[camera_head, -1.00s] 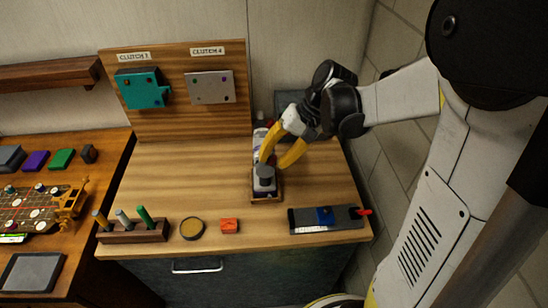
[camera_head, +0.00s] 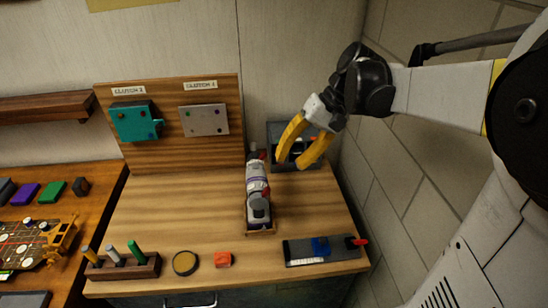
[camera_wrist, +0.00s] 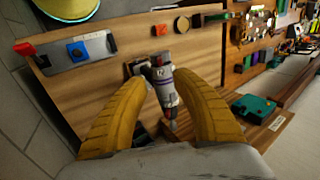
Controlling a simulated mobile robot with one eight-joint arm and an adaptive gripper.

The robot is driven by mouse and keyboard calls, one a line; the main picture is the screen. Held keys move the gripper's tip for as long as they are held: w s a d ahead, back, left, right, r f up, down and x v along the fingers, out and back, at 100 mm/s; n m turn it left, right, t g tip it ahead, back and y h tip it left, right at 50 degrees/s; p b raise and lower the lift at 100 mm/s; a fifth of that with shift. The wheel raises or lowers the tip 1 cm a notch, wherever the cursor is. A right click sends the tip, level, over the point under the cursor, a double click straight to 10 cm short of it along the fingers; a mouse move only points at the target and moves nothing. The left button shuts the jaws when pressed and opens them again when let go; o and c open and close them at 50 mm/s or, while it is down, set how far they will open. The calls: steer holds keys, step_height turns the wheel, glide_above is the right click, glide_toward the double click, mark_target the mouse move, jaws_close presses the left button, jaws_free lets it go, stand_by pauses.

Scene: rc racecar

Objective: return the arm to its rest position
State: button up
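My gripper (camera_head: 300,158) has two yellow fingers, spread apart with nothing between them. It hangs in the air above the back right of the wooden bench, up and to the right of a white and purple bottle-like object (camera_head: 257,190). That object sits in a small wooden holder on the bench and is apart from my fingers. In the wrist view the open fingers (camera_wrist: 160,92) frame the same object (camera_wrist: 163,88) below them. My white and black arm reaches in from the right.
An upright board behind carries a teal block (camera_head: 136,120) and a grey plate (camera_head: 204,120). A dark bin (camera_head: 288,134) stands behind my fingers. A peg rack (camera_head: 122,266), a round tin (camera_head: 185,263), a red block (camera_head: 223,260) and a grey fixture (camera_head: 318,251) line the front edge.

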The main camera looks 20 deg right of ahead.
stand_by(0.4)
steer(key=s+a+f+n+t+h+b, duration=0.1)
steer(key=s+a+f+t+h+b, duration=0.1)
steer(key=s+a+f+h+b, duration=0.1)
steer(key=s+a+f+n+t+h+b, duration=0.2)
steer(key=s+a+f+b, duration=0.3)
steer(key=f, duration=0.7)
steer(key=s+t+b, duration=0.1)
steer(key=s+b, duration=0.1)
steer(key=b, duration=0.1)
steer(key=shift+n+h+b, duration=0.3)
steer(key=shift+h+b, duration=0.1)
